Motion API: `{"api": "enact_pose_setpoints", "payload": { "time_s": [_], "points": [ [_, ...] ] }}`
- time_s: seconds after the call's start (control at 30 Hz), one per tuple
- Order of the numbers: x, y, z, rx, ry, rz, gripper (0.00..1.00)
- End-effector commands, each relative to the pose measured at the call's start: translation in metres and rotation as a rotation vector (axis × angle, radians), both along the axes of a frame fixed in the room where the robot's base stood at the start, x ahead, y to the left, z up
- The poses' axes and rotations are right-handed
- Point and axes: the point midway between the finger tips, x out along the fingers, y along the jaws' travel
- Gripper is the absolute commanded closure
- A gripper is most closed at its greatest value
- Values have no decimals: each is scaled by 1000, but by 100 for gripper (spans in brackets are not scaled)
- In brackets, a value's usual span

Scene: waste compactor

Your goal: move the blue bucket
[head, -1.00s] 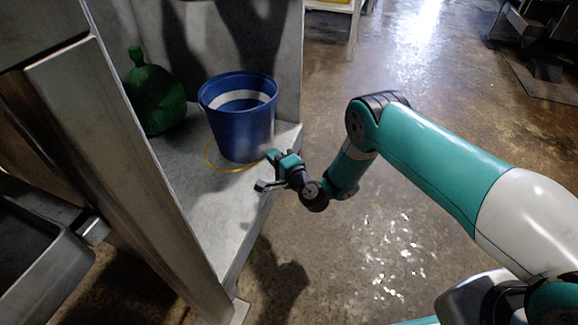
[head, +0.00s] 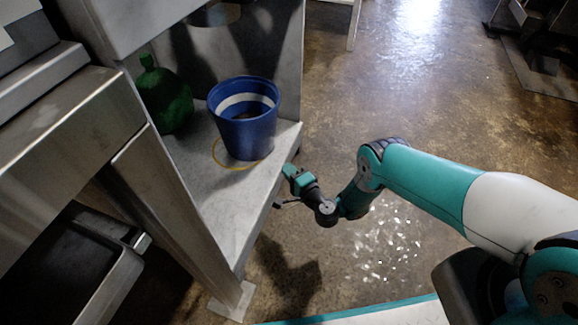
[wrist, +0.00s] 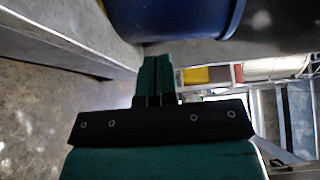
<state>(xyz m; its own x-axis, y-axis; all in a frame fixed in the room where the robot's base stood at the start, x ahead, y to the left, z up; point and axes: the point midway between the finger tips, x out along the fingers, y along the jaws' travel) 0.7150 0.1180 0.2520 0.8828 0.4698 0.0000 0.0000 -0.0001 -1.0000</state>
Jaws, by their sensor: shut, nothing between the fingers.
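The blue bucket (head: 246,132), with a white band inside its rim, stands upright on a grey shelf (head: 206,192) near the shelf's right edge.
A green bottle (head: 163,97) stands on the shelf left of the bucket. A metal post (head: 175,205) and steel bins (head: 72,265) are at the front left. The wet floor (head: 420,110) to the right is open.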

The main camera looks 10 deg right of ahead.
Motion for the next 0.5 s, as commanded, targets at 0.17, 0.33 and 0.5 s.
{"api": "enact_pose_setpoints", "payload": {
  "time_s": [0.17, 0.33, 0.5],
  "points": [
    [0, 0, 0, 0, 0, 0, 100],
    [2, 2, 3, -3, -4, 8, 77],
    [26, 25, 49, -60, -53, 113, 64]
  ]
}}
